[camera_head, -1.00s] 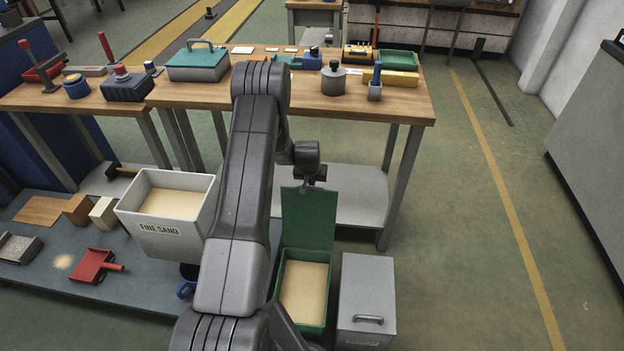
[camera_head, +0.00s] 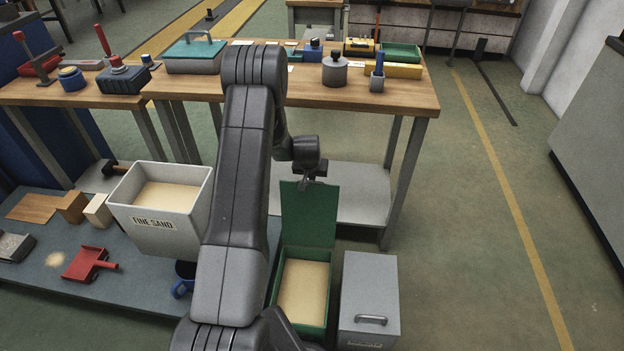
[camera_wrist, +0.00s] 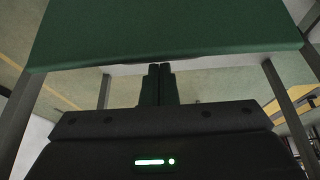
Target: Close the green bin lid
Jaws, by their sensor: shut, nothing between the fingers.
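The green bin (camera_head: 279,303) stands on the floor in the head view, filled with pale sand. Its green lid (camera_head: 308,218) is open and stands nearly upright at the bin's far side. My gripper (camera_head: 309,184) is shut and empty at the lid's top edge; whether it touches the lid I cannot tell. In the wrist view the lid (camera_wrist: 165,30) spans the upper part of the picture, and my shut fingers (camera_wrist: 158,72) point toward its edge.
A grey lidded bin (camera_head: 369,290) stands close to the right of the green bin. A white FINE SAND container (camera_head: 155,232) is to the left. A wooden workbench (camera_head: 405,98) with several tools stands behind. Open floor lies to the right.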

